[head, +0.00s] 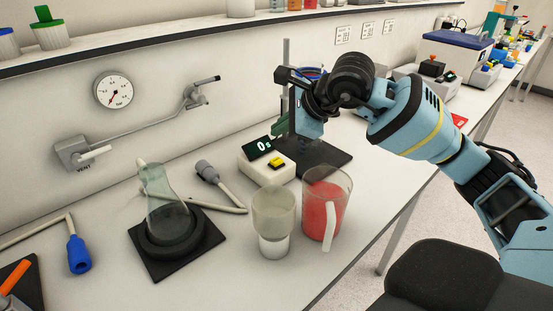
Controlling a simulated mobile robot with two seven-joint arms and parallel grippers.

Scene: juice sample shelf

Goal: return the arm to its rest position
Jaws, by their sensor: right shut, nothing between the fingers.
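My right arm comes in from the right, bent over the bench. Its gripper (306,132) hangs by the retort stand (287,55), in front of the pole and above the black base (328,160). It is shut with nothing held; the fingertips are small and partly lost against the stand, so I cannot tell whether they touch it. My left gripper is out of view.
Below the gripper stand a white timer (258,166) reading 0, a red-filled jug (322,205) and a clear cup (273,222). A conical flask (165,205) sits on a black plate at left. A shelf (130,43) runs above. The front right bench edge has clear room.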

